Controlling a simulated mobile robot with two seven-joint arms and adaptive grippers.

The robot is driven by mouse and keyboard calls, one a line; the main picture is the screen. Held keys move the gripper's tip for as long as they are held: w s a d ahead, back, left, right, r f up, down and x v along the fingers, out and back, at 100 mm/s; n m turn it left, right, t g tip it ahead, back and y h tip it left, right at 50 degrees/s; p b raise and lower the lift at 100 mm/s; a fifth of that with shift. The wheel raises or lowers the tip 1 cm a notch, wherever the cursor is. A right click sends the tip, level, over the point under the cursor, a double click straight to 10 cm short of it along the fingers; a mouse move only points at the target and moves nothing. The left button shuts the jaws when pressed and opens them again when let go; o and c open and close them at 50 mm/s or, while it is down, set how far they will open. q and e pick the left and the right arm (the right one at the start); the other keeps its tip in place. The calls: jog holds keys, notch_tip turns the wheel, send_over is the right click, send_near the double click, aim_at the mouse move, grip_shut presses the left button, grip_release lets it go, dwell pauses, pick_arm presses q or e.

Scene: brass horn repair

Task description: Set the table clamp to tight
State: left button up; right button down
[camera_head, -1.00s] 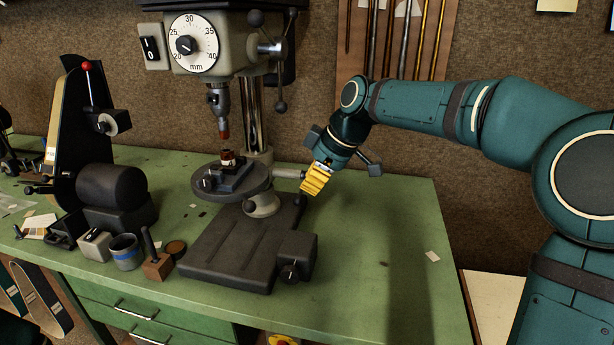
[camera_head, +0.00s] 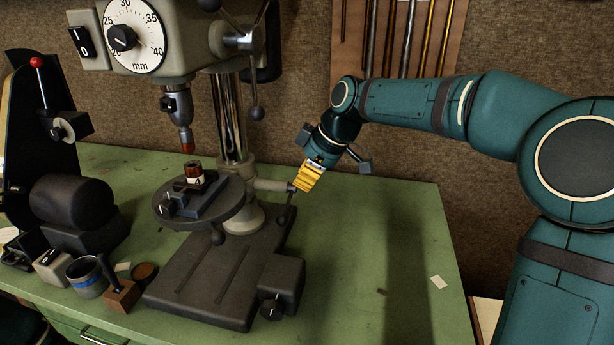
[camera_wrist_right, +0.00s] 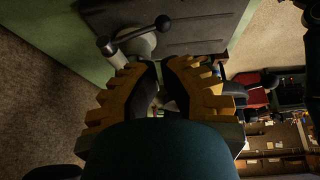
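The drill press's round table (camera_head: 232,208) sits on the column. A short light rod, its clamp shaft (camera_head: 268,186), sticks out to the right below the table, with a dark clamp lever (camera_head: 286,212) hanging from its end. In the right wrist view, a knobbed lever (camera_wrist_right: 134,34) shows beyond the fingertips. My right gripper (camera_head: 305,182), with yellow stepped fingers, is just right of the shaft's end; contact cannot be made out. In the right wrist view its black-lined fingertips (camera_wrist_right: 160,66) are close together, with nothing seen held. My left gripper is not in view.
The press head with its dial (camera_head: 133,36) and chuck (camera_head: 178,112) hangs above the table. A small workpiece (camera_head: 194,172) sits in a vise there. The black base (camera_head: 215,275) fills the bench's middle. The green bench (camera_head: 385,230) is mostly clear on the right.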

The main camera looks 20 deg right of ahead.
aim_at(284, 215)
jog(key=b+x, duration=0.2)
jog(key=x, duration=0.8)
jog(key=shift+f, duration=0.3)
jog(key=shift+f, duration=0.1)
jog(key=shift+f, duration=0.7)
jog(key=shift+w, duration=0.1)
jog(key=shift+r, duration=0.1)
